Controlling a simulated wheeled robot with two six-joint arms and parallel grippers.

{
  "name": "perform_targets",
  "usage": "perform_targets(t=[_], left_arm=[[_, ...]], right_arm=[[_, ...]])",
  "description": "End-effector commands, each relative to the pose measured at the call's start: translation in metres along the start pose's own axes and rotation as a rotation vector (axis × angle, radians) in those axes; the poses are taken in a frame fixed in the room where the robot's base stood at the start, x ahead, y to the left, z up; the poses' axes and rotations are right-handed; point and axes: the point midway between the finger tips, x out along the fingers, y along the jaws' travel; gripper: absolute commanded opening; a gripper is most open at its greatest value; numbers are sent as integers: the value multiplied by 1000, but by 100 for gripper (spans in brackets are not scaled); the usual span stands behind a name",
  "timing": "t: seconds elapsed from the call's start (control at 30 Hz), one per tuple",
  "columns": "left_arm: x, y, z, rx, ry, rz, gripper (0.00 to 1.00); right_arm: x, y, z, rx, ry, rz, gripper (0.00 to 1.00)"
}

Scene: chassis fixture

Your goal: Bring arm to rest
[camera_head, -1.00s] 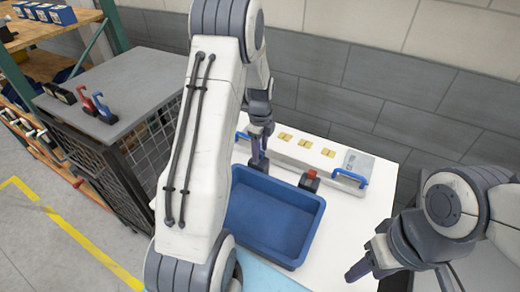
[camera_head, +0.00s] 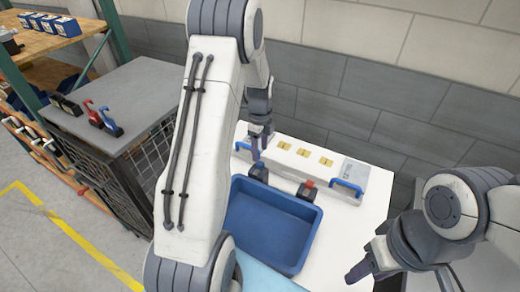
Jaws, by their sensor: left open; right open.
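My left arm crosses the middle of the head view from top to bottom. My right gripper (camera_head: 361,268) is at the lower right, over the table's right side, apart from the bin and empty. The grey chassis fixture (camera_head: 300,166) with yellow pads and blue handles lies along the back of the white table.
An empty blue bin (camera_head: 292,199) stands on the white table (camera_head: 364,217). Two dark clamps, one with a red top (camera_head: 307,188), stand between bin and fixture. At left, a grey-topped mesh cabinet (camera_head: 140,90) carries red and blue tools. A brick wall is behind.

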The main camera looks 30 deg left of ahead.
Motion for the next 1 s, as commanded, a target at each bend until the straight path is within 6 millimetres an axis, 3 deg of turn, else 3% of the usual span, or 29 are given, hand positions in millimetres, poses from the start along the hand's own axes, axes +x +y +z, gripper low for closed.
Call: perform_targets(t=[0.53, 0.63, 0.73, 0.83, 1.0], left_arm=[[-4, 0, 0, 0, 0, 1, 62], [-8, 1, -14, -16, 1, -2, 62], [-24, 8, -54, -76, 5, -10, 62], [-45, 31, -114, -183, 17, -19, 62], [-74, 107, -205, -411, 45, -16, 62]], right_arm=[[-3, 0, 0, -1, 0, 0, 50], [0, 0, 0, -2, 0, 0, 50], [6, 0, 0, -1, 0, 0, 50], [16, 1, 1, -1, 0, 0, 50], [32, 2, 2, -1, 0, 0, 50]])
